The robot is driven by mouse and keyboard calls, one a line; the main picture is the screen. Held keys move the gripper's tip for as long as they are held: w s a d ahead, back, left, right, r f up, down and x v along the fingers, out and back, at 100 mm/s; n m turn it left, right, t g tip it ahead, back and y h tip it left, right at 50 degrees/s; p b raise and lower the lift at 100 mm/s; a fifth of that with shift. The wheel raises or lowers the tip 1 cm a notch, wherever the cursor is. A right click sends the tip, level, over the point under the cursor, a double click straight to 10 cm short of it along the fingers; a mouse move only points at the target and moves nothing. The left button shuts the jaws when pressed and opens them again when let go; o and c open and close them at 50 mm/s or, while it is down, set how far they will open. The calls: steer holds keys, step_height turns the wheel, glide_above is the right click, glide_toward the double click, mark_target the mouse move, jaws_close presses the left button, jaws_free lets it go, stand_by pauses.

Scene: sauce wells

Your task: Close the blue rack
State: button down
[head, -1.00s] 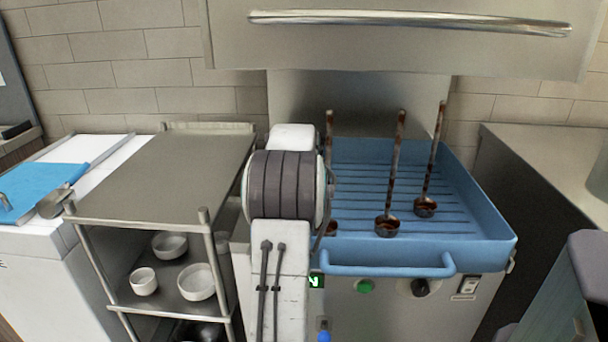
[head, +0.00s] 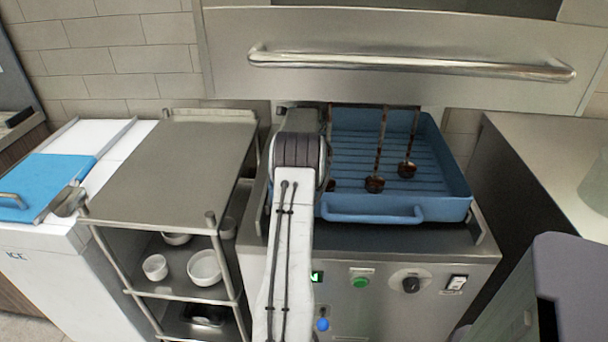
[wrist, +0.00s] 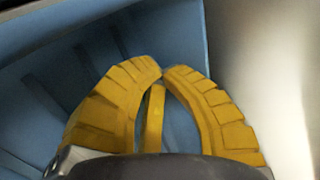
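The blue rack (head: 445,205) is a slatted tray with a bar handle (head: 372,214) on its front. It sits on the steel machine's deck, its rear part beneath the raised hood (head: 400,85). Three dark ladles (head: 375,183) stand in it, their upper handles cut off by the hood's edge. My arm reaches along the rack's left side and hides that part of it. My gripper is hidden in the head view. In the wrist view, my gripper's yellow fingers (wrist: 162,72) meet at the tips with nothing seen between them, close over the rack's blue surface (wrist: 60,85).
The steel machine front (head: 440,262) carries a green button, a knob and a switch. A steel cart (head: 175,165) with white bowls on its shelf stands at left. A counter (head: 545,165) is at right, with a grey block (head: 575,275) in the right foreground.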

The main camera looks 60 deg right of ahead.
steer(key=shift+w+d+p, duration=0.35)
steer(key=shift+d+p, duration=0.5)
